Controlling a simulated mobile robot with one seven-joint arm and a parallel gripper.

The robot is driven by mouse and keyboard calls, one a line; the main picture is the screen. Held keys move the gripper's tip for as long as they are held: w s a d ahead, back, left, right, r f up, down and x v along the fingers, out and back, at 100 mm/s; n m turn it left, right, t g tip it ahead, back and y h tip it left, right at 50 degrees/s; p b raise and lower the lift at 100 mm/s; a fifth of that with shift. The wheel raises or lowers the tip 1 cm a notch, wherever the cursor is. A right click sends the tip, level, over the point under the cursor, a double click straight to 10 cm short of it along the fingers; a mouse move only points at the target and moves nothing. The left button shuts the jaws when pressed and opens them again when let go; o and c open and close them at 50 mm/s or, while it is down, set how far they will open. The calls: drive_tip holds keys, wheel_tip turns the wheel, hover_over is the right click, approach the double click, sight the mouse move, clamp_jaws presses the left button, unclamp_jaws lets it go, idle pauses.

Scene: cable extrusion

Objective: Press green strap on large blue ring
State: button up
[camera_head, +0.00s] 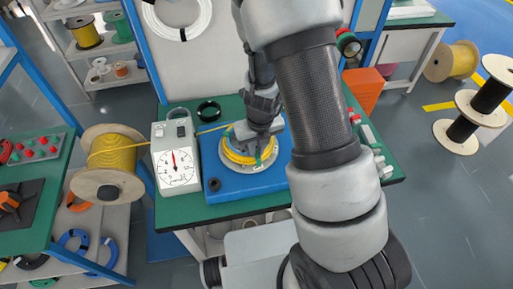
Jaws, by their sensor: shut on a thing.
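A coil of yellow cable (233,155) lies on a round grey plate on the blue winder base (217,172), on the green table. My gripper (260,150) points down over the right side of this coil and is shut. A small green strap (258,160) shows at its fingertips, at the coil's front right edge. The fingers hide part of the strap and coil, so I cannot tell if the strap goes all around. No large blue ring shows at the winder; a blue coil (73,241) lies on the lower left shelf.
A white dial gauge (177,170) stands left of the winder, with yellow cable passing by it. A black ring (208,110) lies behind. An orange box (362,90) is at the right. A yellow spool (103,154) stands left. My arm hides much of the table's right side.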

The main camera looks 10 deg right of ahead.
drive_tip(key=shift+f, duration=0.1)
drive_tip(key=o, duration=0.9)
wheel_tip(320, 180, up, 6)
drive_tip(key=p, duration=0.6)
drive_tip(key=shift+r, duration=1.05)
